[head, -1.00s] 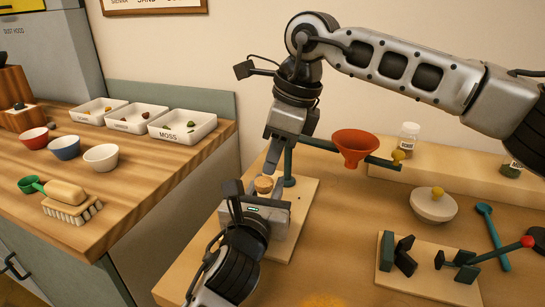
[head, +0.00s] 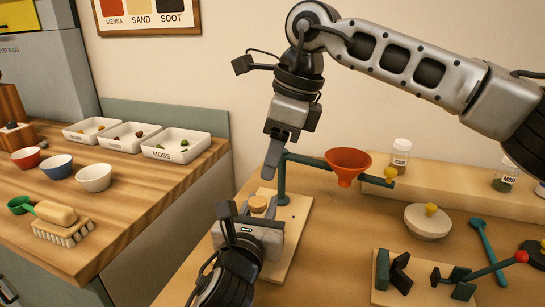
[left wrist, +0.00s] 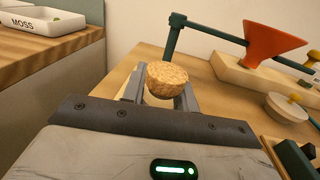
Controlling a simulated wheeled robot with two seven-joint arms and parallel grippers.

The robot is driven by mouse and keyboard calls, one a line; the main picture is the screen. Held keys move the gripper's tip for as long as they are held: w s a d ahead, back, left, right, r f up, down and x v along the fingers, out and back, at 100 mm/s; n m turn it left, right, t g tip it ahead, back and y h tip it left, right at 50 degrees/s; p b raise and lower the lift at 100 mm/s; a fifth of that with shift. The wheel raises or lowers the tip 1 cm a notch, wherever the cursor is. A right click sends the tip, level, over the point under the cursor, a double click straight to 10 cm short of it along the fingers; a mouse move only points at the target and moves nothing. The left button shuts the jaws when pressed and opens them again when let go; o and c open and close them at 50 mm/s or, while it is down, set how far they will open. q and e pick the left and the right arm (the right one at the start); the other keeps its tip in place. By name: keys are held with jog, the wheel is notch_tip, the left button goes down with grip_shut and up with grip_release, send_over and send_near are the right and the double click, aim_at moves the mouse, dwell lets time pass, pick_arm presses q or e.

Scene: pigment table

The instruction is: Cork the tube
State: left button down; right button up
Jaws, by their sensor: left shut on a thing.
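The cork (head: 258,204) is upright between and just above the fingers of my left gripper (head: 250,216). It also shows large in the left wrist view (left wrist: 173,79), wider than the gap between the fingers beneath it. My left gripper is shut on what stands under the cork. I take this to be the tube, but its body is hidden by the fingers and palm; how deep the cork sits is not visible. My right gripper (head: 268,172) points down above and slightly behind the cork, apart from it. Its fingers overlap edge-on, so their opening is unclear.
A green stand (head: 282,180) with an orange funnel (head: 347,165) rises close behind on a wooden board (head: 296,212). A lidded bowl (head: 428,222) and a clamp board (head: 405,292) lie to the right. Jars stand on a rear ledge (head: 455,190).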

pick_arm(q)
jog(key=shift+f, duration=0.1)
pick_arm(e)
jog(key=v, duration=1.1)
jog(key=shift+r, duration=0.15)
pick_arm(q)
jog(key=c, duration=1)
grip_release()
